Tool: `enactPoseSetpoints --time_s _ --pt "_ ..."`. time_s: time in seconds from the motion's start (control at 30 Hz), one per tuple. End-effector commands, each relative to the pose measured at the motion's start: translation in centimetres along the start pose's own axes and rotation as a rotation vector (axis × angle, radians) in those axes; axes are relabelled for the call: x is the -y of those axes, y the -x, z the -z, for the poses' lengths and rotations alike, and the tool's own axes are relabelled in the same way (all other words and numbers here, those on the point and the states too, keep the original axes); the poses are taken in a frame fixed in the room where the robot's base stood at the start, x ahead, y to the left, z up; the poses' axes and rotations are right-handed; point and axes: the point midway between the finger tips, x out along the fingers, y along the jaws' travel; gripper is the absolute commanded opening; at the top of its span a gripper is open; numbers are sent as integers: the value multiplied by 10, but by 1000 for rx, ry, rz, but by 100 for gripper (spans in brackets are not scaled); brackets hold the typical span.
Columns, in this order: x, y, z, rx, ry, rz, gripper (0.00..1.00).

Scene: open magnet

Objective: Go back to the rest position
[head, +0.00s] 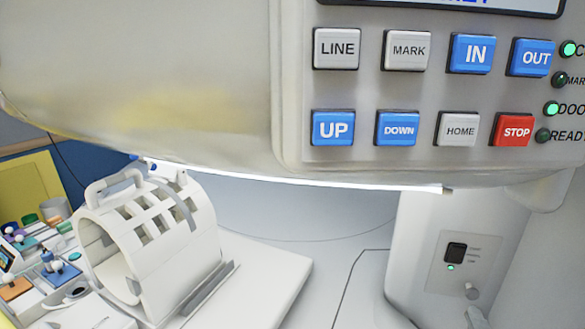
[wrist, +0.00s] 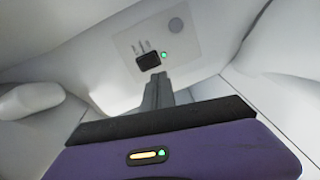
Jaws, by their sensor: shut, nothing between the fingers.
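My gripper (wrist: 158,82) shows in the wrist view, with its purple body and black band below and its dark fingers together, holding nothing. The fingers point toward a pale panel (wrist: 172,45) with a black switch (wrist: 148,61) and a lit green light. The distance between fingertips and panel cannot be told. My gripper and arm are not seen in the head view.
The magnet's control panel (head: 380,88) with its buttons fills the upper right of the head view. The switch panel (head: 464,262) is on the pillar below. A white coil (head: 152,235) stands on the table (head: 262,275). A cluttered surface is at left.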

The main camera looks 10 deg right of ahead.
Motion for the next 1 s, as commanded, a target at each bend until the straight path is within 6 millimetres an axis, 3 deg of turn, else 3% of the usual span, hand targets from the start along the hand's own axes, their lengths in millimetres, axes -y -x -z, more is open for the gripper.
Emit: enactPoseSetpoints --time_s 0.1,0.27,0.7,1.0 --pt "-22 8 6 -30 -186 -77 0" --pt "-17 43 18 -96 -465 -111 0" --pt "37 199 54 -245 -1142 67 0" --pt "61 304 55 -211 -1352 286 0"
